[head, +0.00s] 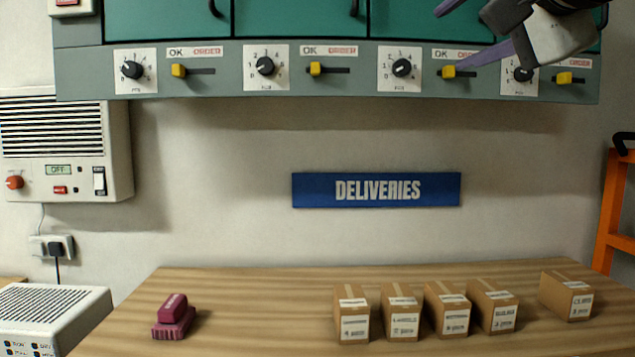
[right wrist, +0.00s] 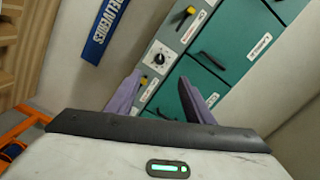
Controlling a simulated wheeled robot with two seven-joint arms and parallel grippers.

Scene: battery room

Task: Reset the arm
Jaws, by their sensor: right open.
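My right gripper (head: 447,38) is at the upper right of the head view, in front of the green cabinet's control strip. One purple finger reaches left to in front of the third yellow slider; I cannot tell whether it touches it. In the right wrist view my right gripper (right wrist: 160,93) shows two purple fingers spread apart with nothing between them. Beyond them are a dial (right wrist: 158,58) and green doors. My left gripper is not in view.
The green cabinet (head: 290,18) has a grey strip with several dials and yellow sliders (head: 316,69). Below are a blue DELIVERIES sign (head: 376,190) and a wooden table (head: 250,300) with several cardboard boxes (head: 401,312) and a maroon stamp-like block (head: 173,316). An orange frame (head: 615,210) stands right.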

